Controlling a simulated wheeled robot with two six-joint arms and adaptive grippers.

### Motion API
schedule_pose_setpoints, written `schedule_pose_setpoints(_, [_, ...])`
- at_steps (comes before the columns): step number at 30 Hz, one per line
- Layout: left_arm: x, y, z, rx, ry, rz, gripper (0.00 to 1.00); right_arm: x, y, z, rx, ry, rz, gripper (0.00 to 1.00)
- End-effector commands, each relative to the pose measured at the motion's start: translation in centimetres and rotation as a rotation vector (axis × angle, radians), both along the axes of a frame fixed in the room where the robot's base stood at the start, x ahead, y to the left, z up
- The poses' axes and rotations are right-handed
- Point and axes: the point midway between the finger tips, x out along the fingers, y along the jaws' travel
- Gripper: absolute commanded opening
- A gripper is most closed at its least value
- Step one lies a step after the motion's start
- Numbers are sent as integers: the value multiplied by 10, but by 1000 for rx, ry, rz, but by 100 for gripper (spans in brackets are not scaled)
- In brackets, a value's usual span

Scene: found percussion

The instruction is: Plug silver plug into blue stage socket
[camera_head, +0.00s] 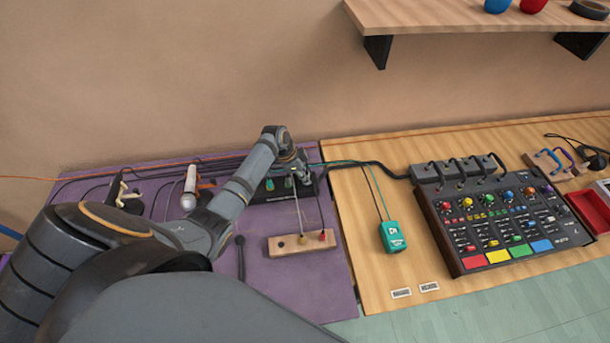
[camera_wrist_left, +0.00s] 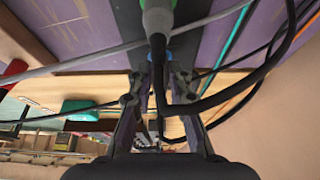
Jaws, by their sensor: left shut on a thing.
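My left gripper (camera_head: 297,168) reaches over the dark stage box (camera_head: 307,190) at the back edge of the purple surface. It is shut on what seems to be the silver plug, which the fingers and cables mostly hide. In the left wrist view the gripper (camera_wrist_left: 160,82) points at the box, and a small patch of blue (camera_wrist_left: 170,57), perhaps the blue socket, shows by the fingertips. I cannot tell whether the plug touches it. My right gripper is out of view.
Cables cross around the gripper. A shelf (camera_head: 470,18) hangs above.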

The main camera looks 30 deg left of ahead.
Motion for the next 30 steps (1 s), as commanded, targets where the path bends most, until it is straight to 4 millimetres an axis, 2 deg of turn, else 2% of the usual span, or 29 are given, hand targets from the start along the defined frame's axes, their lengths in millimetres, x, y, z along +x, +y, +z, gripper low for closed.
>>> schedule_pose_setpoints(2, [-1,0,-4,0,1,0,0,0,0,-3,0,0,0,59])
schedule_pose_setpoints(3, [0,0,-4,0,1,0,19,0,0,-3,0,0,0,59])
schedule_pose_setpoints(9, [0,0,-3,0,1,0,45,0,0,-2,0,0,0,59])
schedule_pose_setpoints(17, [0,0,-2,1,1,0,45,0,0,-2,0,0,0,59])
schedule_pose_setpoints(20, [-1,3,4,1,0,0,45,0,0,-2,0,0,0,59])
schedule_pose_setpoints(23, [-5,9,20,3,-2,-1,45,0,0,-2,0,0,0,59])
schedule_pose_setpoints(30, [-19,27,74,5,-2,-1,45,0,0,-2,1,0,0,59])
